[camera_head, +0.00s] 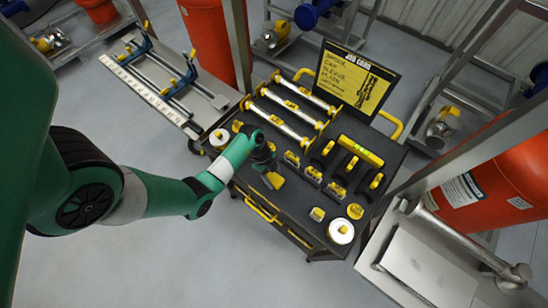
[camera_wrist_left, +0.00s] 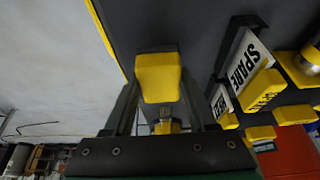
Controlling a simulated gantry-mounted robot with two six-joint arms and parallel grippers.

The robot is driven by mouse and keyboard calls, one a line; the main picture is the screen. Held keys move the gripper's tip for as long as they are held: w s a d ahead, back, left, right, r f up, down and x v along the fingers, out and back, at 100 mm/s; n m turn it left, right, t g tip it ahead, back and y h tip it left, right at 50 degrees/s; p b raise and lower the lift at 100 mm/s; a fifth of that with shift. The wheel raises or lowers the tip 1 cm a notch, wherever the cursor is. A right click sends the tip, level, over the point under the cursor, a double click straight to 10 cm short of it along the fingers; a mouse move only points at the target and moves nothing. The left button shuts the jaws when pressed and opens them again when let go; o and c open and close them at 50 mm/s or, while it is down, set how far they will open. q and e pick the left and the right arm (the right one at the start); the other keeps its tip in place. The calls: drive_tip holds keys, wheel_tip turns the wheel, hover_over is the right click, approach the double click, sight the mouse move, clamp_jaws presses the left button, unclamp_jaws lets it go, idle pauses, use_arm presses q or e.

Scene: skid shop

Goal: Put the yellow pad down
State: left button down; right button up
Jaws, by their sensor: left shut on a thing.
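The yellow pad (camera_head: 274,181) is a small block at the end of my left gripper (camera_head: 268,169), over the dark top of the cart (camera_head: 290,217) near its front edge. In the left wrist view the pad (camera_wrist_left: 158,78) sits between the two dark fingers of the gripper (camera_wrist_left: 159,98), which are shut on it. The dark cart top lies beyond it. I cannot tell whether the pad touches the top. My right gripper is not in view.
Yellow-marked holders (camera_head: 313,174) stand right of the gripper; one reads SPARE (camera_wrist_left: 243,62). Rods (camera_head: 285,123) lie behind, by a job card board (camera_head: 357,80). White discs sit at the cart's corners, including a front one (camera_head: 341,231). Bare top lies in front of the holders.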

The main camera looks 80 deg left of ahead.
sight(274, 181)
use_arm(q)
wheel_tip(274, 181, down, 2)
drive_tip(key=shift+f+b, duration=0.15)
drive_tip(key=shift+b, duration=0.2)
drive_tip(key=shift+f, duration=0.3)
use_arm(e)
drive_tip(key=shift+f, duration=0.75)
use_arm(q)
drive_tip(key=shift+f, duration=0.15)
drive_tip(key=shift+c, duration=1)
unclamp_jaws()
